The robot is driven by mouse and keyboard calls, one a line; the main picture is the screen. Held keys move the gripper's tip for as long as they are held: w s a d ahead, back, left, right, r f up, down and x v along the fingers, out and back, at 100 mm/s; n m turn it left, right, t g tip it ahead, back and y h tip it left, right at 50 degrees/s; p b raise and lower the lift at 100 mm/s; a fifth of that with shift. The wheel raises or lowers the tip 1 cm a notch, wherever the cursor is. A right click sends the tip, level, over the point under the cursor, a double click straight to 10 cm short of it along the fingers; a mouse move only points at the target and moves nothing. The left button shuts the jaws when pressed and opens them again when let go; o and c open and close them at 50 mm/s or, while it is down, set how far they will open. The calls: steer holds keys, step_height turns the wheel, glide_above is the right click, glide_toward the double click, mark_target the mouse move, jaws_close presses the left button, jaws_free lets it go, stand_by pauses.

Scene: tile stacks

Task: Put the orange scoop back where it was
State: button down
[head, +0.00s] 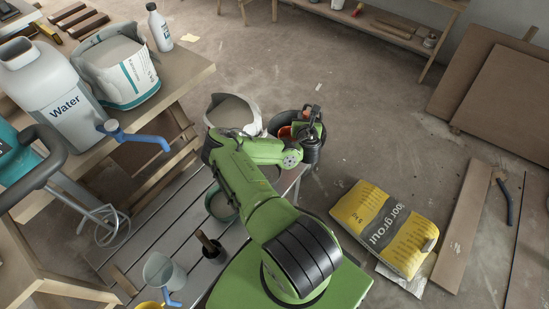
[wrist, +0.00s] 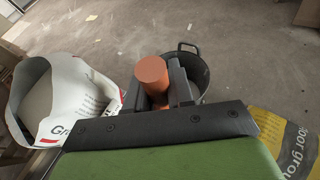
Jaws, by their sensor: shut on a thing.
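The orange scoop (wrist: 151,72) shows in the wrist view as a round orange handle end between the dark fingers of my gripper (wrist: 160,85), which is shut on it. The rest of the scoop is hidden. In the head view, my gripper (head: 306,125) is over the black bucket (head: 277,122), and a bit of orange shows beside it. The bucket also shows behind the fingers in the wrist view (wrist: 200,65). I cannot tell how deep the scoop sits in the bucket. An open white bag (head: 248,104) of grey powder stands left of the bucket.
A yellow grout bag (head: 385,225) lies on the floor at right, near loose boards (head: 463,226). At left, a bench (head: 180,75) holds a water container (head: 52,85) and another open bag (head: 120,75). The floor beyond the bucket is mostly clear.

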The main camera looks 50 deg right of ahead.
mark_target(284, 132)
step_height(284, 132, down, 10)
steer(key=b, duration=0.6)
steer(key=shift+a+f+b, duration=0.15)
steer(key=shift+a+b, duration=0.05)
steer(key=shift+b, duration=0.2)
steer(key=c, duration=1)
jaws_free()
